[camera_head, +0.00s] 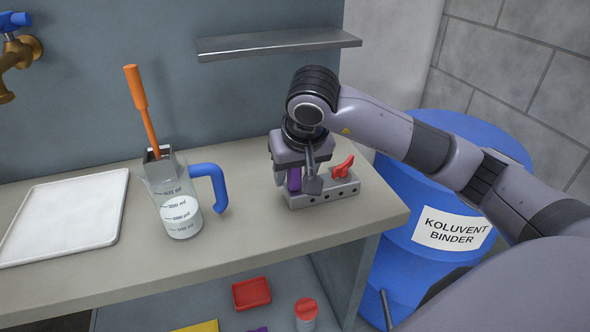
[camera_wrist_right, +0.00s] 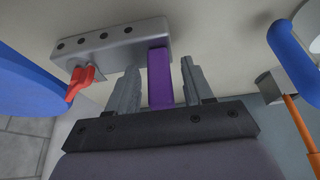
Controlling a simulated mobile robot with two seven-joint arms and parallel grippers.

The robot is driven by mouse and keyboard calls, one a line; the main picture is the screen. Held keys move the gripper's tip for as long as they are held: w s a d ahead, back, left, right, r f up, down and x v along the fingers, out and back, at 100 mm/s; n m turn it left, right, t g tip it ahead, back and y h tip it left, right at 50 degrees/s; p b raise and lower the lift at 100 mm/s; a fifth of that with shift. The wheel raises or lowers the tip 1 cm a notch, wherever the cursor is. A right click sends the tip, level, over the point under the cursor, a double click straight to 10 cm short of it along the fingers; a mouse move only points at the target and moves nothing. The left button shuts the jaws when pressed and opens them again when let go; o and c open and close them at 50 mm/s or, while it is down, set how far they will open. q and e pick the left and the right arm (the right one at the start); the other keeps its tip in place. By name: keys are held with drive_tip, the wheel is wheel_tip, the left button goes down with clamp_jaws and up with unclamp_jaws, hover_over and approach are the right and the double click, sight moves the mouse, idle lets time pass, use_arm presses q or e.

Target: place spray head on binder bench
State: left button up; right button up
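The bench (camera_head: 262,232) has a pale top. A grey block with holes (camera_head: 322,197) stands near its right end, also in the wrist view (camera_wrist_right: 145,40). A purple piece (camera_head: 294,180) is at the block and shows upright in the wrist view (camera_wrist_right: 160,78). A red piece (camera_head: 343,168) is on the block, also in the wrist view (camera_wrist_right: 83,82). I cannot tell which of these is the spray head. My right gripper (camera_wrist_right: 158,85) is open, its fingers on either side of the purple piece with small gaps. My left gripper is out of view.
A clear jug with a blue handle (camera_head: 180,208) holds an orange-handled tool (camera_head: 138,95). A white tray (camera_head: 68,215) lies left. A blue binder barrel (camera_head: 405,262) stands right. A metal shelf (camera_head: 280,41) hangs above. A red tray (camera_head: 252,293) is below.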

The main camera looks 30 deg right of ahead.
drive_tip(key=shift+r, duration=0.1)
drive_tip(key=shift+r, duration=0.25)
drive_tip(key=p+v, duration=0.1)
drive_tip(key=v, duration=1)
drive_tip(key=shift+r, duration=0.3)
drive_tip(key=shift+s, duration=0.15)
